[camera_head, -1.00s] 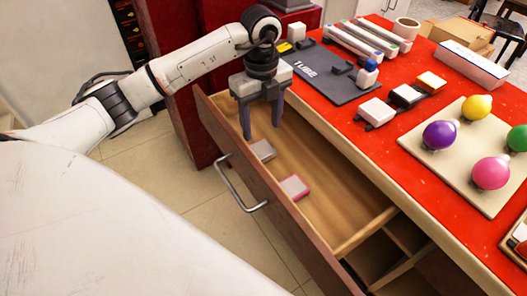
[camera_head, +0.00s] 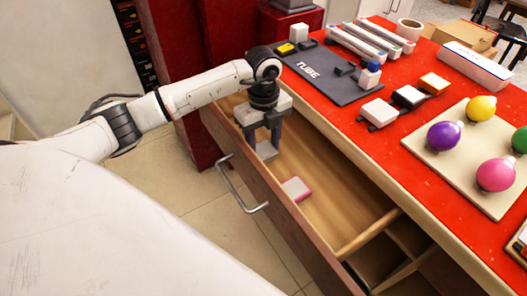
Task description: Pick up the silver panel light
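The silver panel light (camera_head: 267,151) is a small grey square piece in the open drawer (camera_head: 335,205), toward its far end. My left gripper (camera_head: 264,143) points down into the drawer, with its fingertips at the panel light and partly hiding it. The fingers stand apart with the panel between or just beneath them. I cannot tell whether they press on it. My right gripper is not in view.
A pink-edged panel (camera_head: 296,189) lies nearer in the drawer. The drawer's front wall has a metal handle (camera_head: 240,190). The red tabletop (camera_head: 400,170) beside it holds a grey TUBE tray (camera_head: 325,75), white blocks and a board of coloured bulbs (camera_head: 455,160).

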